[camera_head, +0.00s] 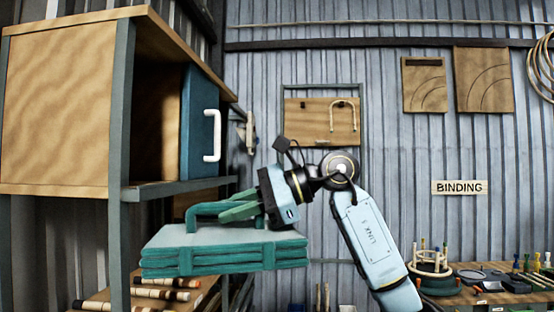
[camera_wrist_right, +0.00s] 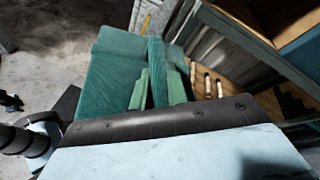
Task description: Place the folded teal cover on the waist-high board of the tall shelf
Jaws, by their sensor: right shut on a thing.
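The folded teal cover (camera_head: 222,252) is a stack of flat layers bound with a strap. It hangs roughly level in front of the tall shelf (camera_head: 119,120); it also shows in the right wrist view (camera_wrist_right: 112,75). My right gripper (camera_head: 238,211) is shut on the strap at the top of the cover, its green fingers (camera_wrist_right: 157,90) lying along the strap. The shelf's lower wooden board (camera_head: 205,290) shows partly behind and below the cover, which hides much of it. My left gripper is out of view.
Above the cover, the shelf has a grey board (camera_head: 180,187) and a wooden compartment holding a blue box with a white handle (camera_head: 211,135). Dark-ended rods (camera_head: 165,281) lie on the lower board. A workbench with tools (camera_head: 500,290) stands at the right.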

